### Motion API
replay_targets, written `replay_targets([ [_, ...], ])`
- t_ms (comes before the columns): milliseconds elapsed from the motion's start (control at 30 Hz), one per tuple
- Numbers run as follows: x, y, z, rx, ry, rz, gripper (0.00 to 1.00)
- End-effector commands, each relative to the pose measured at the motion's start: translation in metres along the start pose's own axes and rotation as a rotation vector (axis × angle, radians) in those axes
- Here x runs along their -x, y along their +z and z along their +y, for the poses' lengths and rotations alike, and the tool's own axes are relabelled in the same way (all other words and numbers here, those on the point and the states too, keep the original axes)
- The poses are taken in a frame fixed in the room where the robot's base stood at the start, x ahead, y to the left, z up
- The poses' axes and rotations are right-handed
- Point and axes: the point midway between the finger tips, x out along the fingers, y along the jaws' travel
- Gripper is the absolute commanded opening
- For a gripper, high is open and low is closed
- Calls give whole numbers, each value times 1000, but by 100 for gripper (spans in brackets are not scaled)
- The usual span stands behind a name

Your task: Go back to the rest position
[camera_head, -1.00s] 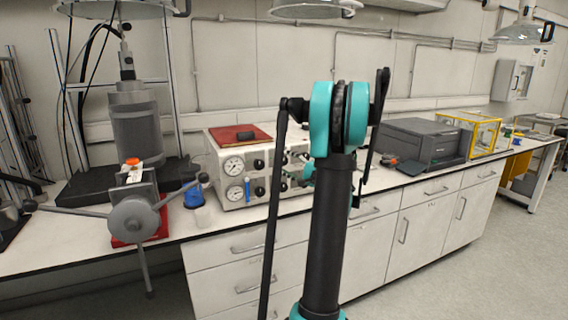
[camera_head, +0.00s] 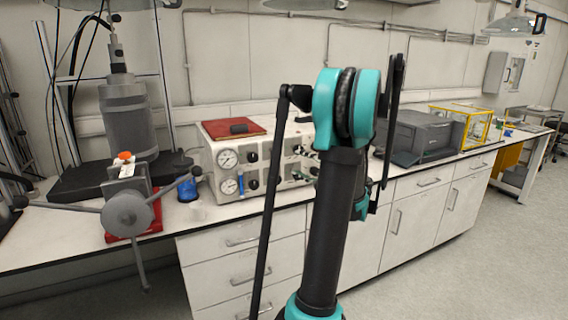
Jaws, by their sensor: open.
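My own arm (camera_head: 333,230) stands up through the middle of the head camera view, with a black upright link and a teal joint at its top. A part of it with teal and black shows just right of the upright link. I cannot make out gripper fingers anywhere; the gripper is out of view or hidden behind my arm. No object is seen held.
A long white bench (camera_head: 252,240) with drawers runs behind my arm. On it are a grey reactor (camera_head: 128,122), a clamp with a three-armed handle (camera_head: 127,212), a gauge box (camera_head: 228,172), a dark grey printer-like device (camera_head: 422,137) and a yellow-framed case (camera_head: 470,127). Floor at right is clear.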

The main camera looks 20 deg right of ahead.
Motion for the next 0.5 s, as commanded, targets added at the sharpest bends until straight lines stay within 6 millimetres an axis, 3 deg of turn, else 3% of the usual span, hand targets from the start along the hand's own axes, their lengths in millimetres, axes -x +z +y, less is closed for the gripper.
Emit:
replay_targets([
  [167, -1, 2, 1, 2, 5, -2, 58],
  [267, -9, 18, 10, 17, 48, -19, 58],
  [367, -25, 56, 33, 60, 152, -59, 58],
  [500, -38, 133, 85, 178, 378, -149, 58],
])
